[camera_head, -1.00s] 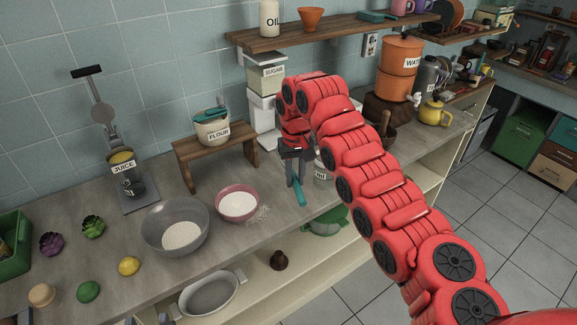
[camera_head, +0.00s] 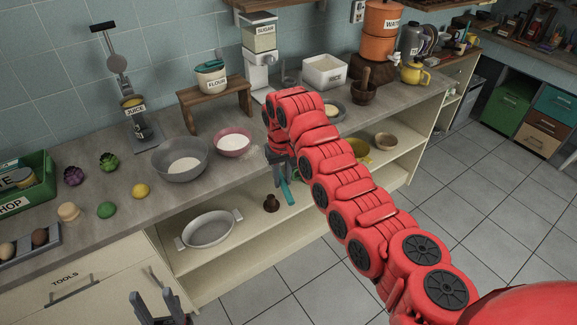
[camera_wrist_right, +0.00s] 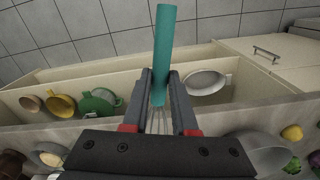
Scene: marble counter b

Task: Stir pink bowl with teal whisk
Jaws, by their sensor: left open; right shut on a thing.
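The pink bowl (camera_head: 233,155) stands on the counter with white powder in it, left of my right gripper. My right gripper (camera_head: 281,168) is shut on the teal whisk (camera_head: 286,192), in front of the counter's edge and apart from the bowl. In the right wrist view the whisk's teal handle (camera_wrist_right: 164,50) sticks out between the fingers (camera_wrist_right: 160,78), and its thin wires show back toward the palm. I cannot make out the pink bowl in that view. My left gripper (camera_head: 158,300) is open and empty at the bottom left, in front of the cabinet.
A grey bowl (camera_head: 166,173) of white powder stands left of the pink bowl. A wooden stand (camera_head: 215,99) with a flour jar (camera_head: 211,78) is behind. Floor in front is clear.

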